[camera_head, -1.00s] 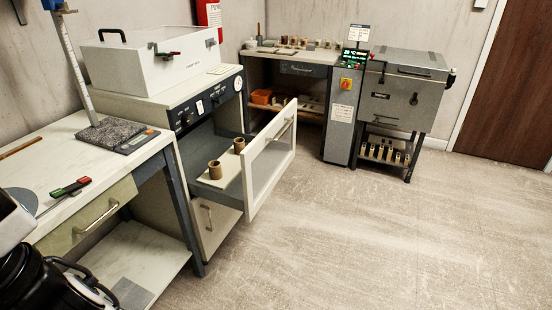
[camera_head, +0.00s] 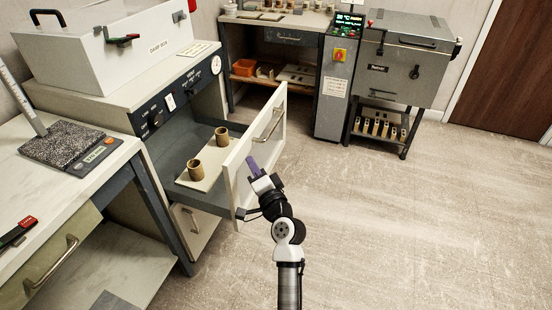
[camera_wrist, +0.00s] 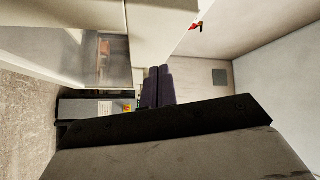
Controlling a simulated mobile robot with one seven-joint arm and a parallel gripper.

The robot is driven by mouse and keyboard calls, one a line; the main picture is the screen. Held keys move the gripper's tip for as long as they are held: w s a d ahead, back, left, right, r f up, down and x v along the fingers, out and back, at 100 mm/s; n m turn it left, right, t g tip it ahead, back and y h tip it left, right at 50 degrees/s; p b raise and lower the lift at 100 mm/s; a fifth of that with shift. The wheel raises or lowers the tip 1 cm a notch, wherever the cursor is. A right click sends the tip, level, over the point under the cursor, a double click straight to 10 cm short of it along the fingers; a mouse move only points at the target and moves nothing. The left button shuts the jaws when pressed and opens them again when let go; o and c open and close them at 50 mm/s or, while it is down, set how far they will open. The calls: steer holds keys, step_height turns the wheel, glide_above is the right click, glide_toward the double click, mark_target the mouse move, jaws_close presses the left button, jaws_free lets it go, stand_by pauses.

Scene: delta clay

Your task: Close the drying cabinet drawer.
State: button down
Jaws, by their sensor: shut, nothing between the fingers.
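The drying cabinet (camera_head: 165,125) stands at the left with its drawer pulled out. The drawer has a pale framed front (camera_head: 240,160) with a bar handle (camera_head: 268,124). Inside it, two brown clay cups (camera_head: 195,169) stand on a pale board. My gripper (camera_head: 252,165) is shut and empty, with its purple fingers at the outer face of the drawer front, below the handle. I cannot tell whether they touch it. In the wrist view the shut fingers (camera_wrist: 158,85) point forward, with the pale drawer front (camera_wrist: 60,30) close at the upper left.
A white damp box (camera_head: 120,45) sits on the cabinet top. A workbench (camera_head: 60,215) with a drawer stands at the near left. A grey control column (camera_head: 332,100) and kiln (camera_head: 400,65) stand at the back. The floor (camera_head: 420,220) on the right is clear.

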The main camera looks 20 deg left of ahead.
steer(key=d+f+m+g+h, duration=0.15)
steer(key=d+f+m, duration=0.25)
steer(key=d+f, duration=0.5)
steer(key=s+a+f+p+x, duration=0.1)
steer(key=s+a+p+x, duration=0.1)
steer(key=x, duration=1.1)
steer(key=shift+w+a+p, duration=0.2)
steer(key=shift+p, duration=0.7)
steer(key=shift+t, duration=0.25)
